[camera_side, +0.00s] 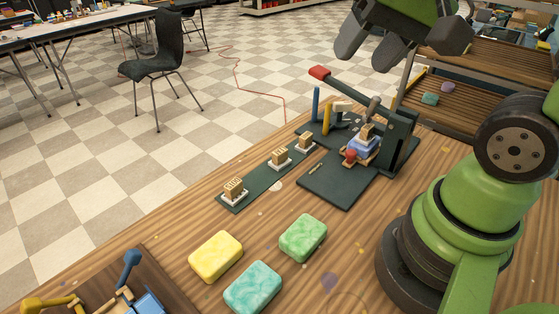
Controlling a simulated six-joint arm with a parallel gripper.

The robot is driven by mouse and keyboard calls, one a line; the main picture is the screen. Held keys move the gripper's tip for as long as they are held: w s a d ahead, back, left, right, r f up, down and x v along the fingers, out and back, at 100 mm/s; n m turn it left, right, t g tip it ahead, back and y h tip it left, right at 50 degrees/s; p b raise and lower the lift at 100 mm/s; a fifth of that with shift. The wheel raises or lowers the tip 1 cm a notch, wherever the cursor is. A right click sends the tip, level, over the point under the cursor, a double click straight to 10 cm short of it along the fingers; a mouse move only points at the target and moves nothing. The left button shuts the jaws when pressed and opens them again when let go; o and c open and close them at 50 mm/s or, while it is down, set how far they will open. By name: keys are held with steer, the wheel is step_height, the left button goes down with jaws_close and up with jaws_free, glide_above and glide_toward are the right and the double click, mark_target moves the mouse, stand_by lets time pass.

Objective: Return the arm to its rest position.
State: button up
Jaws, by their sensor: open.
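My gripper (383,50) is at the top of the side view, above the far part of the wooden table. Its dark fingers are apart and nothing shows between them. My green arm stands at the right. Below the gripper is a dark stamping press (397,140) with a red-tipped lever (320,73), raised toward the upper left. A blue holder (362,148) with a tan block sits under the press.
Several small stamps on white pads stand on a dark green strip (262,182). Yellow (215,257), green (303,238) and teal (252,287) soap bars lie on the table front. A wooden tray (105,285) is at lower left. A slatted rack (463,112) holds two soaps.

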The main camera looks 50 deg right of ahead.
steer(key=s+a+n, duration=0.1)
steer(key=s+a+r+n+t+y, duration=0.1)
steer(key=s, duration=0.1)
steer(key=s+a+r+n, duration=0.1)
steer(key=shift+s+a+n+t, duration=0.2)
steer(key=shift+n+t, duration=0.1)
steer(key=shift+n, duration=0.1)
